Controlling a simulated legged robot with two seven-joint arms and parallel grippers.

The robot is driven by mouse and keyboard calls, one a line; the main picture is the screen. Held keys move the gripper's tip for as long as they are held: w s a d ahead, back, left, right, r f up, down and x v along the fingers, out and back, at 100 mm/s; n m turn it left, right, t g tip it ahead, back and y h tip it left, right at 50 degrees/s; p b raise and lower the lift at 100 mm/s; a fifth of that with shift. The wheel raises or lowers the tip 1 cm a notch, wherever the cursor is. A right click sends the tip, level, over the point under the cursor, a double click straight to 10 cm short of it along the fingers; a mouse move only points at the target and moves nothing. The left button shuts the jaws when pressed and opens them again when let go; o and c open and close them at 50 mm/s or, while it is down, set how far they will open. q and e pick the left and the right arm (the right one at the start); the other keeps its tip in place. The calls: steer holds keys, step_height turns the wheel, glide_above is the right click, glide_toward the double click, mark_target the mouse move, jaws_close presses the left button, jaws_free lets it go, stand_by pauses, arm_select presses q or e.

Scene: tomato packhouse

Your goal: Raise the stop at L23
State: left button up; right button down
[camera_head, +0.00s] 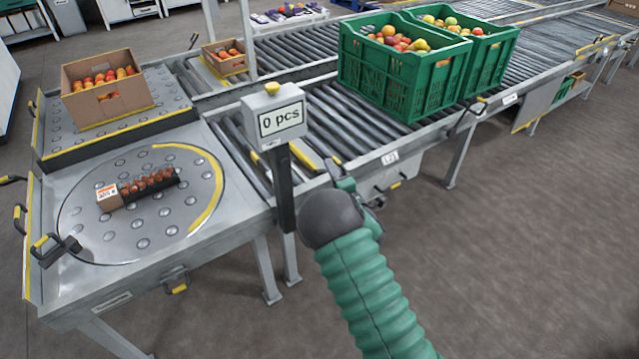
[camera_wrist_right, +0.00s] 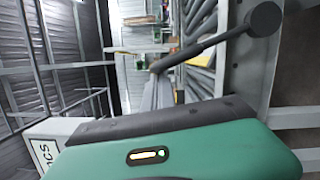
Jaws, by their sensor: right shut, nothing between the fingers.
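A small white label (camera_head: 390,158), which seems to read L23, is on the near side rail of the roller conveyor (camera_head: 410,135). My right gripper (camera_head: 352,188) is at that rail, just left of and below the label; it is shut and empty. My wrist partly hides the rail and any lever there. In the right wrist view a grey lever (camera_wrist_right: 205,45) with a dark round knob (camera_wrist_right: 265,19) extends beyond the green gripper housing; contact cannot be told. A yellow bar (camera_head: 307,157) lies among the rollers near the label. My left gripper is out of view.
A "0 pcs" display (camera_head: 282,118) on a dark post stands left of my wrist. A turntable (camera_head: 110,240) at left holds a small tomato pack (camera_head: 140,187). The floor at right is clear.

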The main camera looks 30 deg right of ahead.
steer(key=d+f+m+g+p, duration=0.1)
steer(key=d+m+p, duration=0.2)
steer(key=d, duration=0.6)
steer(key=w+d+m+g+y+p, duration=0.1)
steer(key=d+m+p, duration=0.2)
steer(key=d+m, duration=0.5)
steer(key=d, duration=0.2)
steer(key=shift+w+d+f+g+y, duration=0.3)
steer(key=shift+f, duration=0.05)
